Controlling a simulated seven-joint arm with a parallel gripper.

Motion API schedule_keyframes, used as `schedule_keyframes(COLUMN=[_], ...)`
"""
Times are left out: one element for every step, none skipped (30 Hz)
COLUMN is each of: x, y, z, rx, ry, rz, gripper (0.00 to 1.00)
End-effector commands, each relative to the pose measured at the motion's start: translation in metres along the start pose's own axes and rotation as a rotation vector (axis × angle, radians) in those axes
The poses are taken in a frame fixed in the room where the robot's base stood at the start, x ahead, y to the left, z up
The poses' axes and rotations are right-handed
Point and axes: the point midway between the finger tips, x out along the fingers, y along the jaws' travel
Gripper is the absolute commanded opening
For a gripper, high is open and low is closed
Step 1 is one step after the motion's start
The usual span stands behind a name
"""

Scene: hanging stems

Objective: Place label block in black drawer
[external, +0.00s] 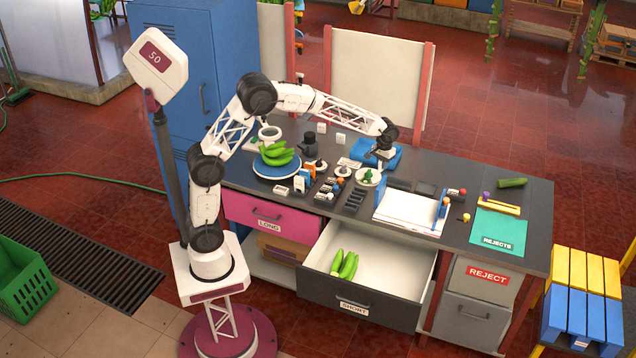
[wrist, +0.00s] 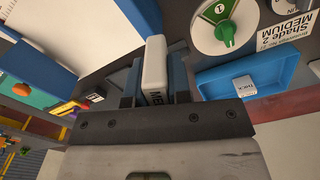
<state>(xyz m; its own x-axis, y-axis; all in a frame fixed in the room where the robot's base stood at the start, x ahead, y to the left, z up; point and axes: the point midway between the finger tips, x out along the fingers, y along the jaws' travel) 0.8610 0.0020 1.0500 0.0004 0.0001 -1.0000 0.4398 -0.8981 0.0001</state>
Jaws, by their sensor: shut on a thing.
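My gripper (external: 383,152) is over the back of the table, at the blue tray (external: 366,158). In the wrist view its jaws (wrist: 155,85) are shut on a white label block (wrist: 155,62), whose dark lettering is partly hidden and starts with "ME". The held block is too small to make out in the external view. The black drawer (external: 352,306), marked SHORT, is pulled open at the table's front, below and in front of my gripper. Several green bananas (external: 344,265) lie in its left part; its right part is bare.
The blue tray also shows in the wrist view (wrist: 215,82), with another label block (wrist: 244,86) in it. The pink LONG drawer (external: 268,216) is left of the black drawer. A white board (external: 412,208) and a turquoise REJECTS mat (external: 497,238) lie on the tabletop.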

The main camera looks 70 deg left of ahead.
Motion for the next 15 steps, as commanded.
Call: schedule_keyframes(x=[0.0, 0.0, 0.0, 0.0, 0.0, 0.0, 0.001, 0.001, 0.001, 0.001, 0.001, 0.001, 0.001, 0.001, 0.001], y=[0.015, 0.021, 0.031, 0.038, 0.045, 0.054, 0.061, 0.067, 0.077, 0.083, 0.089, 0.098, 0.104, 0.111, 0.119], z=[0.009, 0.014, 0.02, 0.025, 0.03, 0.037, 0.042, 0.047, 0.055, 0.06, 0.065, 0.073, 0.078, 0.084, 0.091], rx=[0.039, 0.06, 0.09, 0.113, 0.134, 0.165, 0.186, 0.208, 0.239, 0.26, 0.283, 0.312, 0.335, 0.357, 0.387], ry=[0.0, 0.0, 0.0, 0.0, 0.0, 0.0, 0.0, 0.0, 0.0, 0.0, 0.0, 0.0, -0.001, -0.001, -0.001], rz=[0.0, 0.0, 0.0, 0.0, 0.0, 0.0, 0.0, 0.0, 0.0, 0.0, 0.0, 0.0, 0.0, 0.0, 0.0], gripper=[0.0, 0.0, 0.0, 0.0, 0.0, 0.0, 0.0, 0.0, 0.0, 0.0, 0.0, 0.0, 0.0, 0.0, 0.0])
